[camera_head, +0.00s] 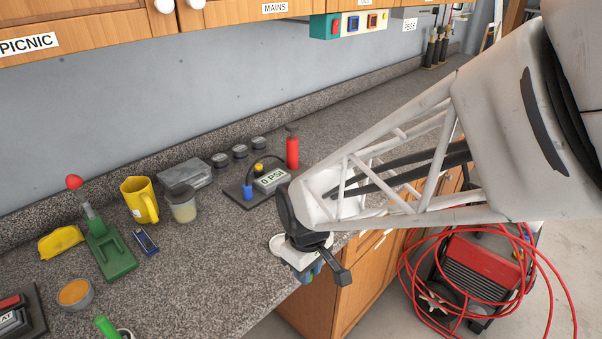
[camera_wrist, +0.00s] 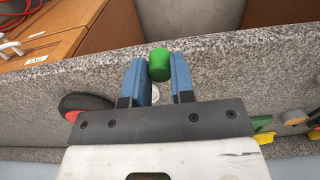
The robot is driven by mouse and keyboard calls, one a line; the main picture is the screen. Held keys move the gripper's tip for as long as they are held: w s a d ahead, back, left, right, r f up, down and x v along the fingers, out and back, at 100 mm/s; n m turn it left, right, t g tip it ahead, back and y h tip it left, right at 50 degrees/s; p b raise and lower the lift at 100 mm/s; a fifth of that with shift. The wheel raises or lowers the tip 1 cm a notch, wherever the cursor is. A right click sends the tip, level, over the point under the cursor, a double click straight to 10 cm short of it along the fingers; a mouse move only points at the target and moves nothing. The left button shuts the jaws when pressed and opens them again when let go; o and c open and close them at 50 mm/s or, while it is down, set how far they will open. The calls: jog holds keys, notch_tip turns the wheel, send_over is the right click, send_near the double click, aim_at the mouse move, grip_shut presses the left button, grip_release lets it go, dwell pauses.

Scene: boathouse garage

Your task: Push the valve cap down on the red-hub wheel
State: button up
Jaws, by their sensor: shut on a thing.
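My gripper (camera_wrist: 160,80) shows two blue fingers in the wrist view, shut on a small green cylinder (camera_wrist: 160,64), which looks like a cap, at their tips. A wheel with a black rim and red hub (camera_wrist: 88,103) lies to the left of the fingers in the wrist view, apart from them and partly cut off by the gripper body. In the head view my gripper (camera_head: 310,272) hangs over the front edge of the counter. The red-hub wheel and the held green cylinder cannot be made out there.
The speckled counter (camera_head: 215,270) holds a 0 PSI gauge block (camera_head: 270,180), a red cylinder (camera_head: 292,152), a yellow mug (camera_head: 140,200), a cup (camera_head: 183,206) and a green stand (camera_head: 110,252). A red compressor (camera_head: 485,265) with looped hose stands on the floor at right.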

jog(key=shift+r, duration=1.65)
jog(key=shift+w+r, duration=0.1)
jog(key=shift+w, duration=0.3)
jog(key=w+d, duration=0.1)
jog(key=w, duration=0.8)
jog(key=w+d, duration=0.2)
jog(key=w, duration=0.6)
jog(key=w+d+r, duration=0.1)
jog(key=w+d, duration=0.1)
jog(key=w, duration=0.7)
jog(key=shift+w+d+r, duration=0.1)
jog(key=shift+w, duration=0.2)
